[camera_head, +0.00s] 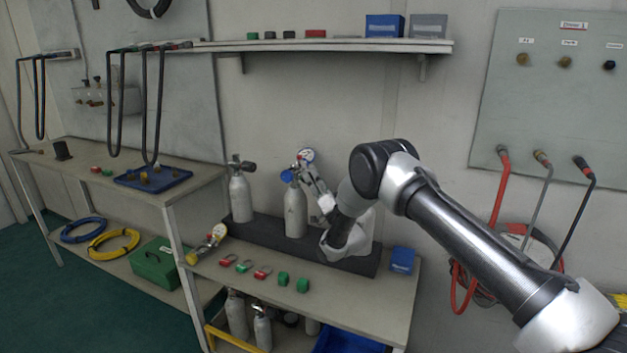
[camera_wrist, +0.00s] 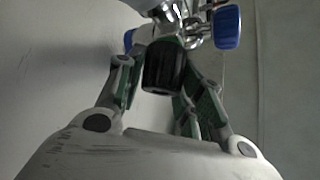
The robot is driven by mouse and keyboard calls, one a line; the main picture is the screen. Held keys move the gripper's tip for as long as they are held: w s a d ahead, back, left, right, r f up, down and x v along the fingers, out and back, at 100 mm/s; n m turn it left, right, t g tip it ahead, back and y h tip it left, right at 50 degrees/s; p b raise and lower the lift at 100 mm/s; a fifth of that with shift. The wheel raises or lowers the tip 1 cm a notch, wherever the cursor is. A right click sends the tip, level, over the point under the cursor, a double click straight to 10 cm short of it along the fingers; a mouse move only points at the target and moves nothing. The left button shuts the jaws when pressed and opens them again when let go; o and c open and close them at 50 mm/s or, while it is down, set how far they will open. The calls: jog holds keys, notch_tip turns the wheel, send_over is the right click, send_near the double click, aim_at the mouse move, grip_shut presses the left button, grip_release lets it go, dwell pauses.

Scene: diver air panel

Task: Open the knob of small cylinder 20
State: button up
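A grey small cylinder (camera_head: 295,208) with a regulator, a blue knob (camera_head: 287,175) and a round gauge (camera_head: 307,155) stands upright on the dark strip of the bench. A second grey cylinder (camera_head: 241,198) with a black valve stands to its left. No number is readable on either. My gripper (camera_head: 313,181) is at the right side of the regulator cylinder's top. In the wrist view, my gripper (camera_wrist: 160,82) has its green-padded fingers apart on both sides of a black knob (camera_wrist: 165,68), with a visible gap at the left. A blue part (camera_wrist: 228,27) is beyond the right finger.
Red and green fittings (camera_head: 283,279) lie along the bench front. A blue box (camera_head: 402,260) is at the bench's right end. A shelf (camera_head: 330,46) hangs above. A wall panel with hoses (camera_head: 503,175) is at the right. A yellow-ended gauge (camera_head: 205,246) lies at the left.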

jog(key=o, duration=0.4)
jog(key=v, duration=0.7)
jog(key=shift+f, duration=0.25)
jog(key=shift+s+d, duration=0.1)
jog(key=shift+s, duration=0.05)
jog(key=shift+s, duration=0.1)
